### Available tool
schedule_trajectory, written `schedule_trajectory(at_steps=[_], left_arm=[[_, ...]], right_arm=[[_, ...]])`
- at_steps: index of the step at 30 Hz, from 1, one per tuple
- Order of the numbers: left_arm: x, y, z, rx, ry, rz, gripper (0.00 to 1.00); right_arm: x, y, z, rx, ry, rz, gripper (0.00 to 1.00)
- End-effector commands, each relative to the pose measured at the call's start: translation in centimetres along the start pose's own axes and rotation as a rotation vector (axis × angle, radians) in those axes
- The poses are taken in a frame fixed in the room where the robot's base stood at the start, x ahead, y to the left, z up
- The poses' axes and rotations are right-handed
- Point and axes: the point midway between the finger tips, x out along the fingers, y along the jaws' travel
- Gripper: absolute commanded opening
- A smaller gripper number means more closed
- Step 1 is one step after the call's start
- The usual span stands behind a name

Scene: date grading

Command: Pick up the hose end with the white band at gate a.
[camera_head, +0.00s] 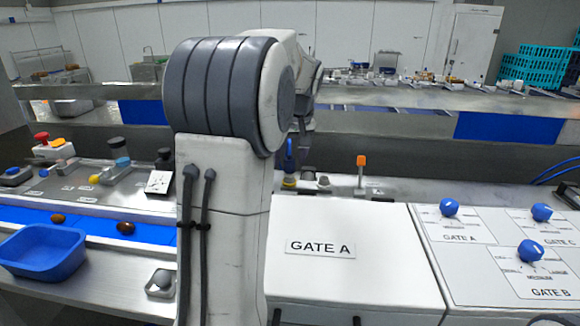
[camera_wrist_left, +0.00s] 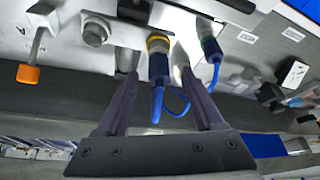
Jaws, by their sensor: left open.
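My left gripper (camera_wrist_left: 157,76) is open in the left wrist view, with its two dark fingers either side of a blue hose end (camera_wrist_left: 158,68) that has a yellow band. I cannot tell whether the fingers touch it. A second blue hose end (camera_wrist_left: 211,50) with a green band is just right of the fingers. The yellow-banded hose end also shows upright in the head view (camera_head: 289,165), behind the box marked GATE A (camera_head: 340,215). I see no clear white band; part of the fittings is hidden behind the right finger. My right gripper is not in view.
An orange-tipped lever (camera_head: 361,170) stands right of the hose end. A metal fitting (camera_wrist_left: 95,32) is left of the fingers. A panel with blue knobs (camera_head: 530,250) is at right. A blue tray (camera_head: 42,250) sits at left. My left arm hides the middle.

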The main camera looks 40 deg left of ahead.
Motion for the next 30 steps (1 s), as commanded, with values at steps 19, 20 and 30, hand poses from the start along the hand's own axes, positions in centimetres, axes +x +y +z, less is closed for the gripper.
schedule_trajectory(at_steps=[19,20,30], left_arm=[[4.6,0.2,0.0,0.003,-0.001,0.0,0.46],[4.6,0.2,0.0,0.003,-0.001,0.0,0.35],[4.5,0.2,0.0,0.003,-0.001,0.0,0.0]], right_arm=[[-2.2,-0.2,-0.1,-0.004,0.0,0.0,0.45],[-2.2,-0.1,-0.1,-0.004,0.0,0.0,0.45],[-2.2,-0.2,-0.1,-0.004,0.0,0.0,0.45]])
